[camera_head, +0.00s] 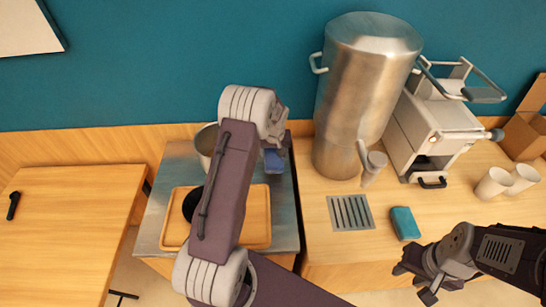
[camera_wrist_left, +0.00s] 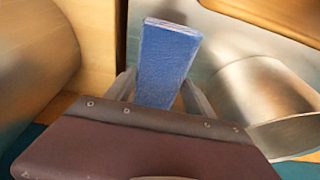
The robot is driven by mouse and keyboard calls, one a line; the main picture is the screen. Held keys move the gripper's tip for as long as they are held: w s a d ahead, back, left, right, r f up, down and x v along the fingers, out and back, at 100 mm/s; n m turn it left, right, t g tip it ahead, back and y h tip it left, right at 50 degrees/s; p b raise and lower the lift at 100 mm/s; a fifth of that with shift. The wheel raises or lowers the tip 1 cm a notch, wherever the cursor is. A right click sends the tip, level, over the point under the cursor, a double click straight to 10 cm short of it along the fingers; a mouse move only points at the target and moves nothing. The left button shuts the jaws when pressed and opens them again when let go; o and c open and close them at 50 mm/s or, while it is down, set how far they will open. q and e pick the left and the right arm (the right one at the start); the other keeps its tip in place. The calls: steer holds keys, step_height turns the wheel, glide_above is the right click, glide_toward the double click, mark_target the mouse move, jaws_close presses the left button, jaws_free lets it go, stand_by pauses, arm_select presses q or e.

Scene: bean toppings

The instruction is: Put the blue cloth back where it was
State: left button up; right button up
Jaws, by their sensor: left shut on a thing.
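My left gripper (camera_head: 273,150) is shut on a folded blue cloth (camera_head: 273,162). In the left wrist view the cloth (camera_wrist_left: 168,60) sticks out between the two fingers (camera_wrist_left: 155,92). The cloth is held near the right side of the metal-topped stand (camera_head: 286,210), by the counter's left edge. Whether the cloth touches the metal top is unclear. My right gripper (camera_head: 414,283) is open and empty at the lower right, in front of the counter.
A metal pot (camera_head: 204,142) and a wooden tray (camera_head: 258,222) are on the stand, partly behind my left arm. A tall urn (camera_head: 360,90), drip grate (camera_head: 350,212), teal sponge-like block (camera_head: 405,223), white machine (camera_head: 425,125) and cups (camera_head: 492,183) occupy the counter. The left table (camera_head: 70,220) is mostly clear.

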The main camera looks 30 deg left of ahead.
mark_target(274, 155)
arm_select(q)
steer(key=shift+w+a+f, duration=0.15)
steer(key=shift+w+f, duration=0.1)
steer(key=shift+f, duration=2.1)
steer(key=o, duration=1.3)
steer(key=shift+r+p, duration=0.35)
steer(key=shift+r, duration=0.15)
steer(key=b+v, duration=0.1)
steer(key=v, duration=1)
steer(key=shift+s+r, duration=0.1)
steer(key=shift+r, duration=0.1)
steer(key=s+d+m, duration=0.2)
steer(key=s+d, duration=0.2)
steer(key=s, duration=0.3)
steer(key=s+d+m+g+h, duration=0.1)
steer(key=s+d+m, duration=0.1)
steer(key=s+d, duration=0.3)
steer(key=s+d+r+m, duration=0.1)
steer(key=s+d, duration=0.3)
steer(key=s, duration=0.6)
steer(key=shift+s+d+m+g+h, duration=0.15)
steer(key=shift+d+m+g+h, duration=0.2)
steer(key=shift+m, duration=0.25)
